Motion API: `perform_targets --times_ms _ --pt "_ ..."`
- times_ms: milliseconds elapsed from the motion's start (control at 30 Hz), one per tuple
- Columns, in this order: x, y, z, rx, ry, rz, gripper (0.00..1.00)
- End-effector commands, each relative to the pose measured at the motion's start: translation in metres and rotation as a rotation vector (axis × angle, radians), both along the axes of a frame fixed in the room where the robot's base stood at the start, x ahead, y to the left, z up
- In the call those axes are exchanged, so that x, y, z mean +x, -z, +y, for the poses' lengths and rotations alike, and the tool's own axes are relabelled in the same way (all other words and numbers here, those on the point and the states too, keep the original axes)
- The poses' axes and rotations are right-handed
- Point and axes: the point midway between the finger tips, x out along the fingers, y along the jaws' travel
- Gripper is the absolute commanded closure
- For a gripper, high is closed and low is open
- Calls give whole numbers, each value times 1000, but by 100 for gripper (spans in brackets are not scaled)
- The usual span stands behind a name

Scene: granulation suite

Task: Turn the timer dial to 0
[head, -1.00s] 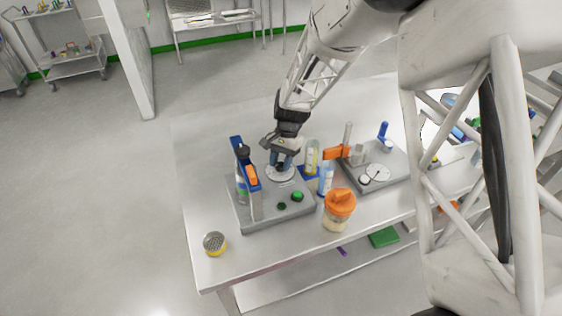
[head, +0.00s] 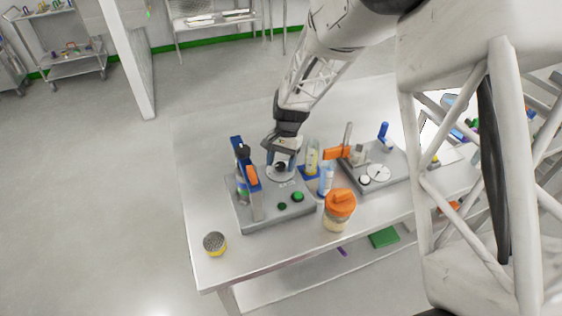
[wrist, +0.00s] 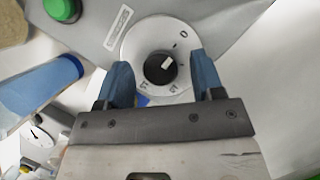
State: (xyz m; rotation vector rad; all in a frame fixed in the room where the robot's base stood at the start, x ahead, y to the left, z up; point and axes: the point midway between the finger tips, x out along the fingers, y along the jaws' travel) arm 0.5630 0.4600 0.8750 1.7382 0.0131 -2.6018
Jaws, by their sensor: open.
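The timer dial is a black knob (wrist: 160,68) with a white pointer mark, on a round white scale plate (wrist: 137,43). The mark points to the upper right in the wrist view, below the direction of the printed 0 (wrist: 183,34). Other numerals show on the near side of the plate, too blurred to read surely. My gripper (wrist: 162,74) is open, its blue fingers on either side of the knob with gaps. In the head view my gripper (head: 281,161) is over the plate (head: 280,175) and partly hides the knob.
The dial sits on a grey device base (head: 262,212) with a green button (head: 298,196). A blue clamp stand (head: 238,150) rises close left of my gripper. A yellow tin (head: 214,243) stands front left.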

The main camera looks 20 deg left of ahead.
Motion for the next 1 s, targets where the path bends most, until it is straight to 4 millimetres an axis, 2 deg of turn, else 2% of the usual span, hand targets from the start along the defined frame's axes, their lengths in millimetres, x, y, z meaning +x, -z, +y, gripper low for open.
perform_targets --times_ms 267,800,1000 --pt "3 -7 0 1 0 -1 39" --pt "27 -64 0 1 0 -2 39" --pt "30 -72 0 0 1 0 39"
